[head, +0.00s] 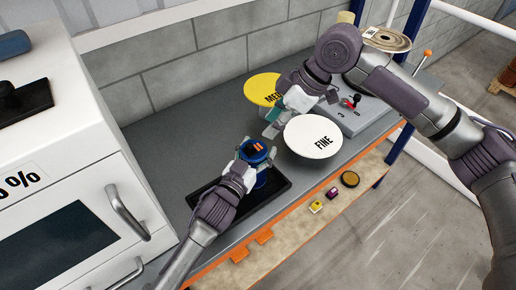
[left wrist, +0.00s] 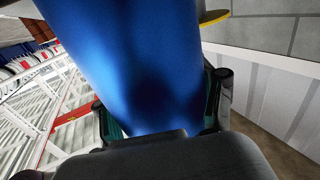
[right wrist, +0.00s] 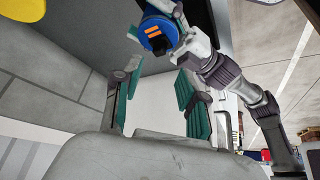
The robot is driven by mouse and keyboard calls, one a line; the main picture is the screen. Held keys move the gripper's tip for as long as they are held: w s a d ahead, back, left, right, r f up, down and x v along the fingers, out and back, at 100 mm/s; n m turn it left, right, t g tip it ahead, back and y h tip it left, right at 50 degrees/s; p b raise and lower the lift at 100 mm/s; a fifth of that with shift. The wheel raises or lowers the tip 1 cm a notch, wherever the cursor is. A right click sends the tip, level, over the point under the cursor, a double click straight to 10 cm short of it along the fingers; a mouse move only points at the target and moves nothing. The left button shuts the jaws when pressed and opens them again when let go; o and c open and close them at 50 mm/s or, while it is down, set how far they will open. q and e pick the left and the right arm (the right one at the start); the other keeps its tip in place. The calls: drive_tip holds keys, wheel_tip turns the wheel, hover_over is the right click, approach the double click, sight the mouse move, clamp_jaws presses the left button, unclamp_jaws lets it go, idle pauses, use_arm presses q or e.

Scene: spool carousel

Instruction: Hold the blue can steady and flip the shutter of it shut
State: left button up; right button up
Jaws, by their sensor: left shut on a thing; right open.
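The blue can (head: 262,160) stands over a black tray on the grey bench in the head view. Its top is dark with orange marks; I cannot tell how its shutter lies. My left gripper (head: 250,166) is shut on the can's side, and in the left wrist view the blue wall (left wrist: 130,60) fills the space between the fingers. My right gripper (head: 272,122) is open and empty, behind and slightly right of the can, apart from it. In the right wrist view the can's top (right wrist: 157,36) shows beyond the open fingers (right wrist: 155,98).
A white FINE disc (head: 312,137) and a yellow disc (head: 262,88) stand close to my right gripper. The black tray (head: 275,194) lies under the can. A white oven-like box (head: 75,170) is at left. Small items lie on the lower shelf (head: 300,230).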

drive_tip(key=shift+c, duration=1.1)
drive_tip(key=shift+s+a+n, duration=0.15)
drive_tip(key=shift+a+n, duration=0.15)
drive_tip(key=shift+a, duration=0.1)
drive_tip(key=c, duration=0.3)
drive_tip(key=a+n+h, duration=0.1)
drive_tip(key=a+n, duration=0.1)
drive_tip(key=s+a+n+h, duration=0.1)
drive_tip(key=a+n+h, duration=0.1)
drive_tip(key=a, duration=0.1)
drive_tip(key=shift+s+a+r+g, duration=0.1)
drive_tip(key=shift+s+r+g, duration=0.1)
drive_tip(key=shift+g, duration=0.2)
clamp_jaws()
drive_tip(key=shift+s+a+r+n+t+h, duration=0.25)
drive_tip(key=shift+a+n+h, duration=0.3)
drive_tip(key=shift+n+h, duration=0.25)
drive_tip(key=shift+s+a+r+n+t+h, duration=0.1)
drive_tip(key=shift+a+r+n+t+h, duration=0.15)
drive_tip(key=shift+a+n+h, duration=0.5)
drive_tip(key=shift+s+a+r+n+t+h, duration=0.2)
drive_tip(key=shift+a+r+n+h, duration=0.15)
drive_tip(key=shift+n+h, duration=0.45)
drive_tip(key=shift+f, duration=0.1)
